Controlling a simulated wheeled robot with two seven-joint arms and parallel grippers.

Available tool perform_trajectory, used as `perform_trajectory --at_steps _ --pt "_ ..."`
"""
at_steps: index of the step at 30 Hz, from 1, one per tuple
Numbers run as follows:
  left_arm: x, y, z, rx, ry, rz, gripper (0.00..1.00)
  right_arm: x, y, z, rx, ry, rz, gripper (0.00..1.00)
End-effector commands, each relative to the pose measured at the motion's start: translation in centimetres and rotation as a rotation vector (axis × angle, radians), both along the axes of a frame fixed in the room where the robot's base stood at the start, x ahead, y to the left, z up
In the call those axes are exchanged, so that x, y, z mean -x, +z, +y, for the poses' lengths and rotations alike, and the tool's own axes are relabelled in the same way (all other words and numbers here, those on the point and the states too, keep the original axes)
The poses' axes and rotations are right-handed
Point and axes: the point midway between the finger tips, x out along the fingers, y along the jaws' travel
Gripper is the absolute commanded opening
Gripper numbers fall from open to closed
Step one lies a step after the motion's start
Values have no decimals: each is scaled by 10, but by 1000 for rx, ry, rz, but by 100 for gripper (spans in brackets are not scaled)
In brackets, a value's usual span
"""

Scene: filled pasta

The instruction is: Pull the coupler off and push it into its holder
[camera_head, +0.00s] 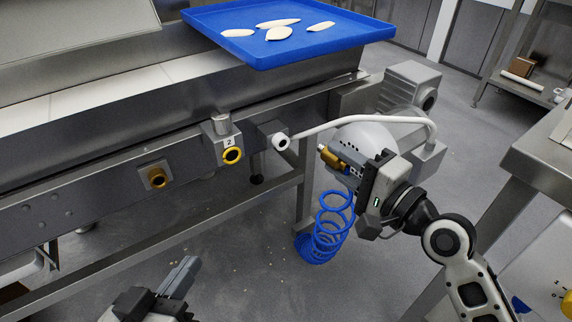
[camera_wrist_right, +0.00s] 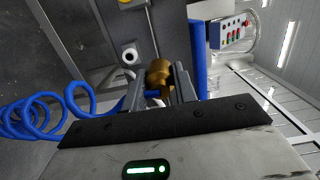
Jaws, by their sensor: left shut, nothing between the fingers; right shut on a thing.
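The brass coupler (camera_head: 328,157) is between the fingers of my right gripper (camera_head: 345,166), which is shut on it. It is off the machine, in the air to the right of the white ring-shaped socket (camera_head: 281,141). In the right wrist view the coupler (camera_wrist_right: 159,72) sits between the fingertips, with the white socket (camera_wrist_right: 130,55) beyond it to the left. I cannot tell for sure which is the holder. My left gripper (camera_head: 184,271) is shut and empty, low in front.
A coiled blue hose (camera_head: 331,228) hangs below my right gripper. A blue tray (camera_head: 345,34) with several pasta pieces lies on the machine. A pale curved pipe (camera_head: 370,119) runs just behind the right gripper. A steel table (camera_head: 545,150) stands at right.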

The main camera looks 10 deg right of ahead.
Motion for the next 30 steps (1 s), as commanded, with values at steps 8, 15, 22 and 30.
perform_trajectory --at_steps 8,15,22,30 --pt "0 0 0 -11 0 1 0 -58 -75 10 5 -85 1 1" --pt "1 -2 0 -17 -1 5 0 -65 -89 13 2 -101 -3 1" --pt "1 0 1 -24 -4 4 0 -64 -88 13 3 -100 -1 1" --pt "2 -2 2 -38 -2 5 0 -78 -88 19 2 -102 -3 1"
